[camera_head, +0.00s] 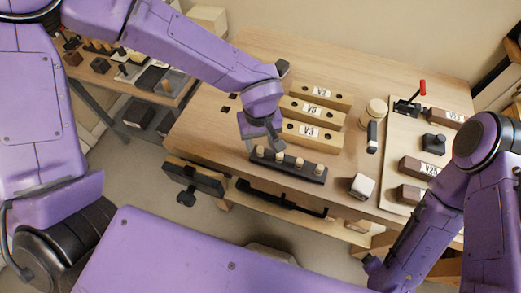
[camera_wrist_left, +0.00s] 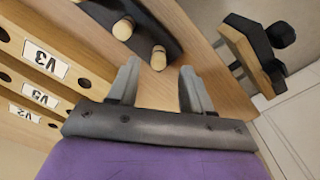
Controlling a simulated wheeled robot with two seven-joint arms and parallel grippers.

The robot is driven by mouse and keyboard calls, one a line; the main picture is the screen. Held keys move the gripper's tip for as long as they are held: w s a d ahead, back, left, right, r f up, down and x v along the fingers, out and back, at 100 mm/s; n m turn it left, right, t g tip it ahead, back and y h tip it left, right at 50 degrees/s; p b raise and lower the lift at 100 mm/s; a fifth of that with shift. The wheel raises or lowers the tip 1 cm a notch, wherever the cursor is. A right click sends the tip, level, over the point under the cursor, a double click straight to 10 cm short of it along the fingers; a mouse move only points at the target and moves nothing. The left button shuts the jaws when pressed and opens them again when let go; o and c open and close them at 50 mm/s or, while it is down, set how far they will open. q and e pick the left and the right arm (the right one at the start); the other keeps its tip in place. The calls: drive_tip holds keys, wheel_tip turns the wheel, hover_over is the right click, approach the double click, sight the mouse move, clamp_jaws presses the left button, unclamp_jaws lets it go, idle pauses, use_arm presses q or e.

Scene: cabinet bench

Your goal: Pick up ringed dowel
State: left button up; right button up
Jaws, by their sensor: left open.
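A black rack (camera_head: 288,168) near the bench's front edge holds several short pale wooden dowels upright in a row. I cannot make out which one carries a ring. In the head view, my left gripper (camera_head: 262,138) points down at the left part of the rack, by the leftmost dowel (camera_head: 260,151). In the left wrist view, my left gripper (camera_wrist_left: 160,67) is open, with nothing between its fingers. A dowel (camera_wrist_left: 158,57) shows just past the fingertips, and another dowel (camera_wrist_left: 123,29) stands further up. My right arm is at the lower right; its jaws are not clear.
Wooden blocks labelled V2, V5 and V3 (camera_head: 314,133) lie behind the rack. A board (camera_head: 398,148) holds a red-handled clamp (camera_head: 408,104). A vise (camera_head: 195,178) juts from the front edge.

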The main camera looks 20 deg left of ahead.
sight(261, 148)
use_arm(q)
wheel_tip(261, 148, down, 3)
drive_tip(key=shift+w+d, duration=0.1)
drive_tip(key=shift+w, duration=0.05)
clamp_jaws()
drive_tip(key=shift+r, duration=0.15)
